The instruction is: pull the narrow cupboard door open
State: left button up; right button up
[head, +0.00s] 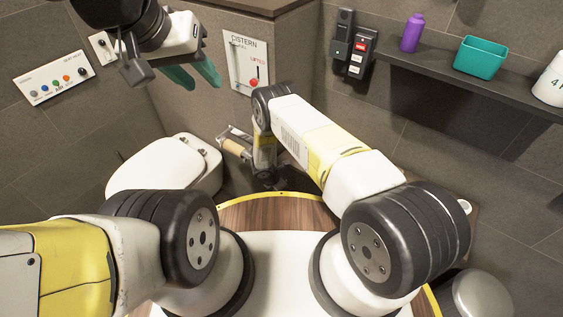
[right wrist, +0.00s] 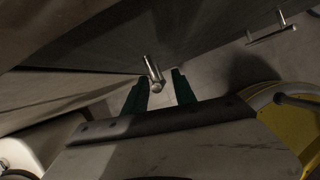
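In the right wrist view, a dark flat panel (right wrist: 190,30) spans the upper part, with a short metal bar handle (right wrist: 153,70) on it. I cannot tell for sure that this panel is the narrow cupboard door. My right gripper (right wrist: 160,90) is open, its two teal fingers apart below the handle, with the handle's end near the gap between them. Contact cannot be made out. In the head view the right arm reaches down past the cistern panel and its fingers are hidden. My left gripper (head: 192,74) is open and empty, high at the upper left.
A white toilet (head: 170,170) stands at the left, beside a paper roll holder (head: 237,147). A cistern panel (head: 247,62) is on the back wall. A shelf (head: 455,85) at the right carries a purple bottle (head: 412,33) and a teal box (head: 480,57). Another metal bar (right wrist: 270,33) shows in the right wrist view.

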jog(key=shift+w+f, duration=0.1)
jog(key=shift+f, duration=0.15)
jog(key=shift+c, duration=0.2)
grip_shut()
dwell(1.1)
